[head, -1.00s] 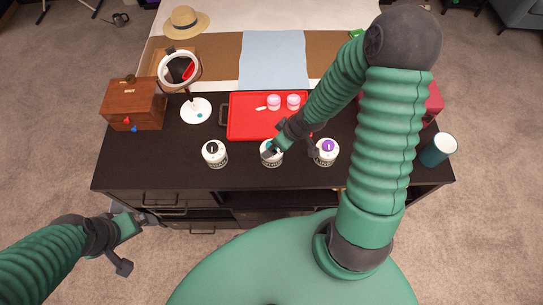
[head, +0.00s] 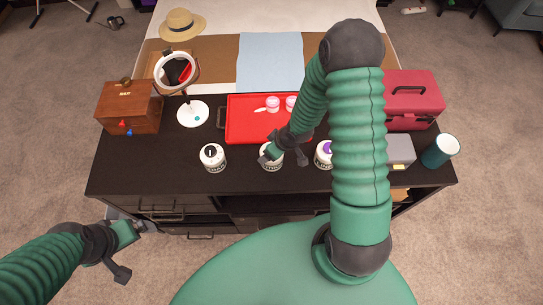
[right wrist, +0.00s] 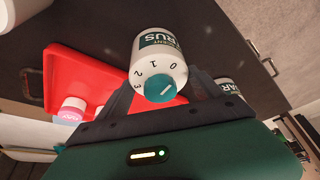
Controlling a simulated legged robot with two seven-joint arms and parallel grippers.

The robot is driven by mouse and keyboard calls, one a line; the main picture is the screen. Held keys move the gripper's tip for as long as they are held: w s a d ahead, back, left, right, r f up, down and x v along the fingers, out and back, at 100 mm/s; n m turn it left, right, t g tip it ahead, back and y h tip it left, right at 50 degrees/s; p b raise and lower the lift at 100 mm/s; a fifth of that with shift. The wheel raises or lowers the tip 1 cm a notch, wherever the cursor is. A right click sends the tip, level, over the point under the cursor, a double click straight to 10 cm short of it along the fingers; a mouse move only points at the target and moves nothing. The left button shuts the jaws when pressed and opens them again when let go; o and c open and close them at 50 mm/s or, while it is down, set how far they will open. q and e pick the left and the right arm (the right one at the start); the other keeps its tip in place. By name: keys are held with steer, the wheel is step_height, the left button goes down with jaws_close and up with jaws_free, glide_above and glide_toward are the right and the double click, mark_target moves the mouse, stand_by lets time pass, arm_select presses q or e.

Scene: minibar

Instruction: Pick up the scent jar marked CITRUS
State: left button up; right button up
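Three white scent jars stand in a row on the dark counter. The middle jar (head: 271,163) is partly covered by my right gripper (head: 270,155). In the right wrist view this jar (right wrist: 158,55) has a teal dial numbered 0 to 3 and a green label ending in "RUS". The fingers of my right gripper (right wrist: 160,86) lie on either side of it; whether they press on it is unclear. The left jar (head: 212,157) has a black dial; the right jar (head: 323,156) has a purple one, partly hidden by my right arm. My left gripper (head: 138,228) is empty, low at the left.
A red tray (head: 244,120) with small pink-lidded jars lies behind the row. A wooden box (head: 128,107) and round mirror (head: 177,72) stand left. A red case (head: 414,100), grey box (head: 400,152) and teal cup (head: 440,151) stand right.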

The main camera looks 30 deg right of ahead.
steer(key=c, duration=1.5)
steer(key=shift+o, duration=0.2)
